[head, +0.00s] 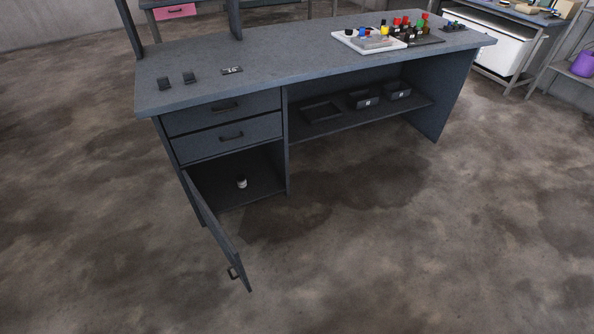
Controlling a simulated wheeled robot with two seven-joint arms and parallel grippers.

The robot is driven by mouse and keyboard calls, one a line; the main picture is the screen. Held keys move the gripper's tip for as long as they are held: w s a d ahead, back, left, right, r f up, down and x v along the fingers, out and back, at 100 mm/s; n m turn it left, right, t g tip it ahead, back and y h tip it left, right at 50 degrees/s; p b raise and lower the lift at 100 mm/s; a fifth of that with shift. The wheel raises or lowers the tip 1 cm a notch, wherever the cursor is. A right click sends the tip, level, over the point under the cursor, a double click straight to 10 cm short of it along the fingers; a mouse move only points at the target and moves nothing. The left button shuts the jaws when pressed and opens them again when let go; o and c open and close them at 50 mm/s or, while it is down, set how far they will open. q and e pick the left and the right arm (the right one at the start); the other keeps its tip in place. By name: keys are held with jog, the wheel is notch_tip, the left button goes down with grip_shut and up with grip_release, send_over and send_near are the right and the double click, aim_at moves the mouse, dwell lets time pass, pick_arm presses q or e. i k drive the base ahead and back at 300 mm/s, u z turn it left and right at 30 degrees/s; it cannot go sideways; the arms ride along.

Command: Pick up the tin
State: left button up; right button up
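A small tin (241,182), pale with a dark top, stands upright on the floor of the open cabinet compartment, low on the left side of the grey desk (260,88). It is small in the picture, so its label cannot be read. The compartment's door (222,240) is swung open toward the front, with its handle (233,273) near the lower free edge. Neither of my grippers is in the head view.
Two closed drawers (222,113) sit above the compartment. The shelf (349,120) to the right holds dark trays. A white tray (342,39) with small coloured items stands on the desktop. The concrete floor (400,240) in front is clear.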

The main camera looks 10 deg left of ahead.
aim_at(240, 179)
jog(key=z, duration=0.7)
jog(key=i, duration=0.75)
jog(key=z, duration=0.5)
jog(key=i, duration=0.95)
jog(key=u, duration=0.55)
jog(key=i, duration=0.75)
jog(key=u, duration=0.75)
